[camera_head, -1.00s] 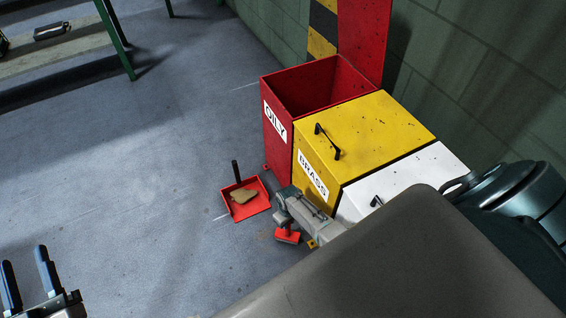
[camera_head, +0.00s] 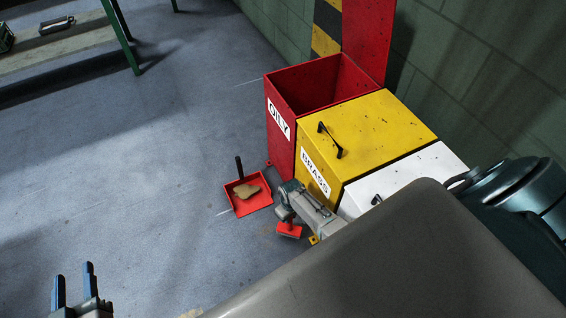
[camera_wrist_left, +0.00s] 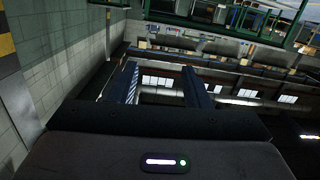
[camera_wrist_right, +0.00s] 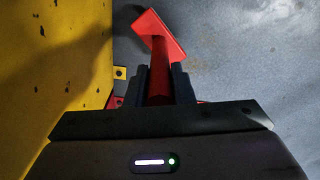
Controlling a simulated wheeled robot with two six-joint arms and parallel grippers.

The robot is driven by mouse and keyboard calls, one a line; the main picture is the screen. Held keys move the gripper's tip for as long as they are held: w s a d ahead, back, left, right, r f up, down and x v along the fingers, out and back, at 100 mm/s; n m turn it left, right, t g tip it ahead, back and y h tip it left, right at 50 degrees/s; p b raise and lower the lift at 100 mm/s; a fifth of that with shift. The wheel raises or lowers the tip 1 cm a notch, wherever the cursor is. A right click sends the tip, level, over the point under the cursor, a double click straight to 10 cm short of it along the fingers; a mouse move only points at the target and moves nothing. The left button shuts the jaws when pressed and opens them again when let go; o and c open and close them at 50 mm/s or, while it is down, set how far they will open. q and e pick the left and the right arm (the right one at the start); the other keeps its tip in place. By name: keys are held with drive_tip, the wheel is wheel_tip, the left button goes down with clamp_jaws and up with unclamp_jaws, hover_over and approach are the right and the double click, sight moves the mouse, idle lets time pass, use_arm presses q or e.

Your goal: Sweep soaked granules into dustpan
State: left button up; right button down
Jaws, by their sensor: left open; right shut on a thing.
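A red dustpan (camera_head: 251,207) with an upright dark handle lies on the floor in front of the red bin. A tan heap of granules (camera_head: 247,191) sits in the dustpan. A red brush (camera_head: 289,231) is in my right gripper (camera_head: 287,212), just right of the dustpan and apart from it. In the right wrist view, the red brush (camera_wrist_right: 165,36) has its handle between the closed fingers (camera_wrist_right: 160,84). My left gripper (camera_head: 74,288) is open and empty at the lower left; its two fingers also show apart in the left wrist view (camera_wrist_left: 160,84).
A red bin marked OILY (camera_head: 281,141) stands open, beside a yellow BRASS bin (camera_head: 372,135) and a white bin (camera_head: 410,178), both with closed lids. A green-legged bench (camera_head: 62,47) is at the upper left. The floor (camera_head: 130,170) left of the dustpan is clear.

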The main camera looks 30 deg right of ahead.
wheel_tip(320, 180, up, 4)
drive_tip(key=p, duration=0.3)
drive_tip(key=shift+f+p, duration=0.15)
drive_tip(key=shift+p, duration=0.25)
drive_tip(key=shift+r+p, duration=1)
drive_tip(key=shift+p, duration=0.05)
use_arm(q)
drive_tip(key=s+a+f+g+y, duration=0.1)
drive_tip(key=s+f+g, duration=0.6)
drive_tip(key=s+g, duration=0.2)
drive_tip(key=shift+s+m+g, duration=0.4)
drive_tip(key=shift+g, duration=0.5)
use_arm(e)
drive_tip(key=shift+r, duration=0.15)
use_arm(q)
drive_tip(key=shift+f, duration=0.1)
drive_tip(key=shift+c, duration=0.6)
drive_tip(key=shift+s+a, duration=0.1)
use_arm(e)
drive_tip(key=shift+s, duration=0.1)
